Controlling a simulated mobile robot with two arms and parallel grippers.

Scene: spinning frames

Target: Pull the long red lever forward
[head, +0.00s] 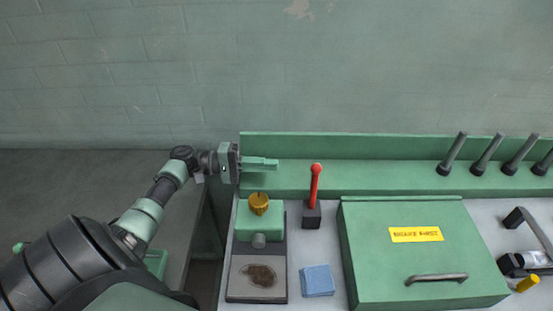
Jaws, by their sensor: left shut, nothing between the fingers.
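The red lever (315,186) stands upright on a small black base (312,216) on the bench, with a round red knob on top. My left gripper (276,164) is shut and empty. In the picture it is to the left of the lever's knob, with a gap between its fingertips and the lever. My left arm reaches in from the left edge. My right gripper does not show.
Left of the lever is a green device with a brass knob (259,203) and a dark stained plate (236,291). A blue block (318,280) lies in front. A green lidded box (387,264) stands right. Several grey rods stand at the back right.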

